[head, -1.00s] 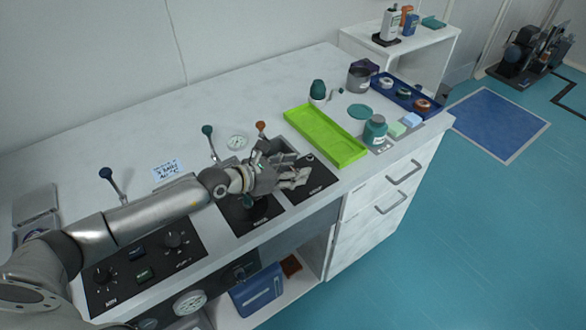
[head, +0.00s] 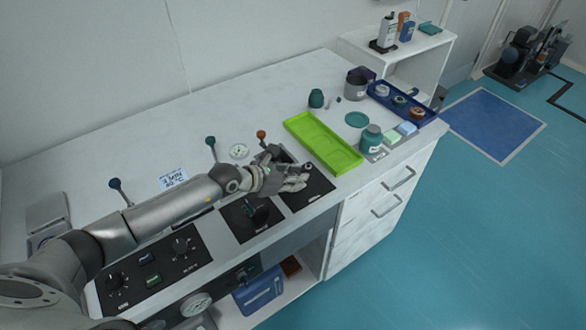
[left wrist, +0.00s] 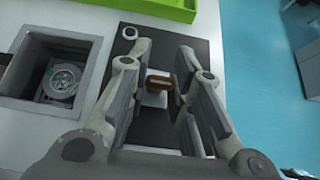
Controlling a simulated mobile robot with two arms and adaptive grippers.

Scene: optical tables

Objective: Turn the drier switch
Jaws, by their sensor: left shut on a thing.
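My left gripper (head: 296,180) is low over the rightmost black panel (head: 314,196) set into the bench top. In the left wrist view its two fingers (left wrist: 160,88) are closed in on a small piece with a brown rim (left wrist: 160,82) and pale parts below. I cannot tell whether this piece is the drier switch. The panel's label is too small to read and the fingers hide part of it. A dark knob (head: 257,212) stands on the middle panel (head: 240,224), left of the gripper. My right gripper is not in view.
A square well (left wrist: 55,65) with a round drain is beside the gripper. A lime green tray (head: 300,124) lies behind it, with a green jar (head: 371,139) to the right. Bare bench lies at the back.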

